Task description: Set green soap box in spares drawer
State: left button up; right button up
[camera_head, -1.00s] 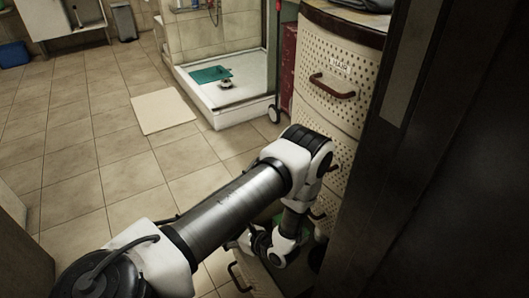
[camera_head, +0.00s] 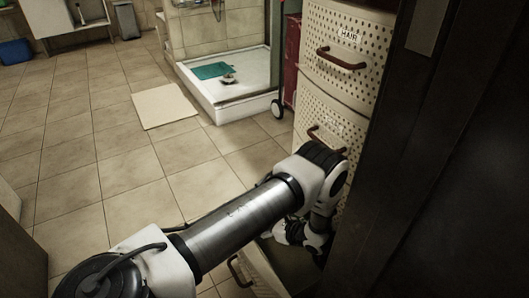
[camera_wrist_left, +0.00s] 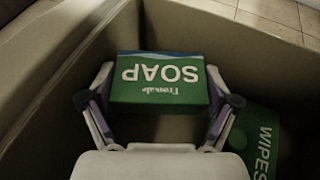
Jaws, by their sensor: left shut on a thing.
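The green soap box (camera_wrist_left: 160,84), with white SOAP lettering, is between the fingers of my left gripper (camera_wrist_left: 160,108) in the left wrist view. The gripper is shut on it, one finger on each side. The box is inside the open drawer (camera_wrist_left: 52,62); I cannot tell whether it touches the bottom. In the head view the open drawer (camera_head: 262,277) is the lowest visible one, under my left forearm and wrist. Its label does not show. The soap box and fingertips are hidden there. My right gripper is not in view.
A green wipes pack (camera_wrist_left: 258,140) lies in the drawer, right of the soap box. Closed drawers, one labelled HAIR (camera_head: 348,37), stand above. A dark panel (camera_head: 440,150) fills the right side. The tiled floor (camera_head: 120,180) is mostly clear, with a pale mat (camera_head: 165,105).

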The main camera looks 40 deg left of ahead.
pick_arm(q)
jog(key=f+b, duration=0.2)
jog(key=f, duration=0.2)
jog(key=shift+w+f+b, duration=0.1)
jog(key=shift+w+b, duration=0.1)
jog(key=shift+b, duration=0.1)
jog(key=shift+w+d, duration=0.1)
jog(key=shift+w, duration=0.1)
jog(key=shift+r, duration=0.25)
jog(key=shift+f+b, duration=0.4)
jog(key=shift+f, duration=0.25)
jog(key=o, duration=1)
jog(key=shift+c, duration=0.2)
jog(key=shift+r, duration=0.1)
